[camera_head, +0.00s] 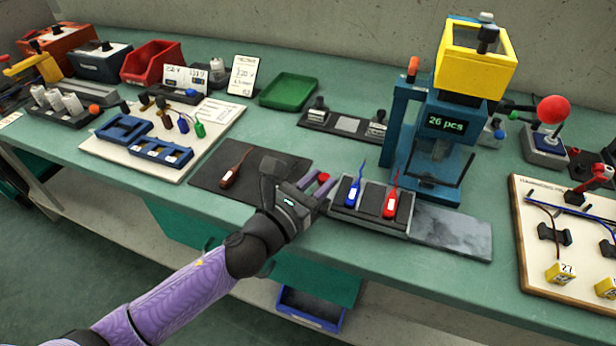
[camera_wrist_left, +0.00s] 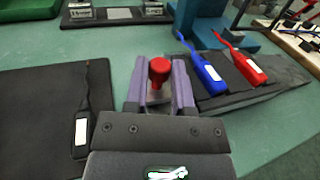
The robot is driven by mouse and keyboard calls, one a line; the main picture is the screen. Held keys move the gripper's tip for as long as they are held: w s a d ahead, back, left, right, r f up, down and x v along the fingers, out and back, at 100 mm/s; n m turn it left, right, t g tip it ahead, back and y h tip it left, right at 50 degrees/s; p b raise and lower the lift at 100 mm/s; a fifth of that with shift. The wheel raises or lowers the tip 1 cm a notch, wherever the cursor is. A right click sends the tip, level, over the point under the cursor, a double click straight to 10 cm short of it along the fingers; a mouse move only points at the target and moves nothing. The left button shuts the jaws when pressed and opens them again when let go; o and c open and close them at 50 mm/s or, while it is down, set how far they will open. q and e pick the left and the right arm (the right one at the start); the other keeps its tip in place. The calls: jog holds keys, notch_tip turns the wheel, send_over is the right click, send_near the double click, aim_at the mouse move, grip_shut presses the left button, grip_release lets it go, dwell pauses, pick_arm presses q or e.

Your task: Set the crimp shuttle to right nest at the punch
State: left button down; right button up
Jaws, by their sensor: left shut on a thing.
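The crimp shuttle (camera_head: 366,219) is a dark grey block on a flat rail at the front of the punch (camera_head: 434,140). It holds a blue-handled piece (camera_head: 352,192) in its left nest and a red-handled piece (camera_head: 390,203) in its right nest. My left gripper (camera_head: 320,185) is at the shuttle's left end, shut on its red knob (camera_head: 323,177). In the left wrist view the knob (camera_wrist_left: 159,72) stands between the purple fingers, with the shuttle (camera_wrist_left: 240,98) to their right. The right nest lies slightly left of the punch's centre. My right gripper is out of view.
The bare grey rail (camera_head: 455,233) extends right of the shuttle. A dark mat (camera_head: 250,172) with a brown-handled piece (camera_head: 232,172) lies to the left. A wooden board (camera_head: 565,245) stands at the right. The punch display reads 26 pcs.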

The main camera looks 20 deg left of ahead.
aim_at(348, 195)
pick_arm(q)
jog(key=d, duration=0.5)
jog(key=shift+s+d+p, duration=0.1)
jog(key=shift+d+p, duration=0.1)
jog(key=shift+p, duration=0.2)
jog(key=shift+c, duration=2.3)
grip_release()
jog(key=v, duration=1)
